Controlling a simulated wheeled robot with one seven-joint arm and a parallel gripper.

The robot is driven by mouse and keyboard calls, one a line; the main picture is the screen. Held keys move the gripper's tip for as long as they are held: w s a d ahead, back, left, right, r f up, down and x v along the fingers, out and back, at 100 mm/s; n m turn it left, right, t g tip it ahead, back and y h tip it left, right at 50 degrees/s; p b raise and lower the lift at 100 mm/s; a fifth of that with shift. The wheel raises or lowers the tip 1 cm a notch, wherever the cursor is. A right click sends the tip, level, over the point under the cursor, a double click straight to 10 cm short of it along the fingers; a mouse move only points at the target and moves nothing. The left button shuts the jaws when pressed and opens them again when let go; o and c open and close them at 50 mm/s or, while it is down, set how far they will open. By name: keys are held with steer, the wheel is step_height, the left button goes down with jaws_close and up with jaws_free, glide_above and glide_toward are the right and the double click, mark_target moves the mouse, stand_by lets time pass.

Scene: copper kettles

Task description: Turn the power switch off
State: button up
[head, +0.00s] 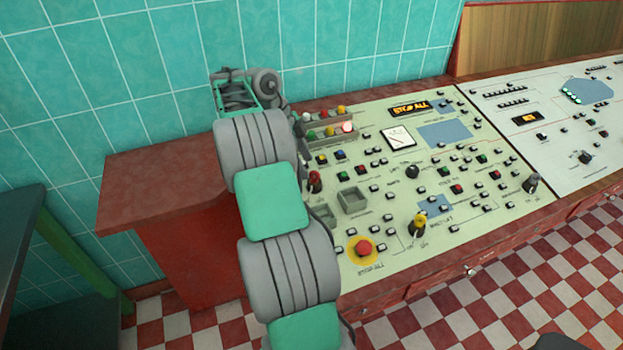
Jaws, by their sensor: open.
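A red-handled lever switch (315,179) stands on the pale green control panel (375,262), just right of my arm. It seems the likeliest power switch, but I cannot read a label for it. A yellow-handled lever (419,221) stands further right with small marks at its base. My gripper (302,165) is mostly hidden behind my own arm. Only a narrow grey part shows, close to the left of the red-handled lever. I cannot tell whether it touches the lever. I see nothing held.
A red stop button (363,248) on a yellow ring is near the panel's front edge. Coloured lamps (328,126) and a dial meter (397,138) are behind. The red tabletop left of my arm (160,180) is clear.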

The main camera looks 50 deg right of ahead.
mark_target(312, 179)
steer(key=b+x, duration=0.2)
steer(key=x, duration=0.4)
steer(key=shift+r, duration=0.1)
jaws_close()
stand_by(0.3)
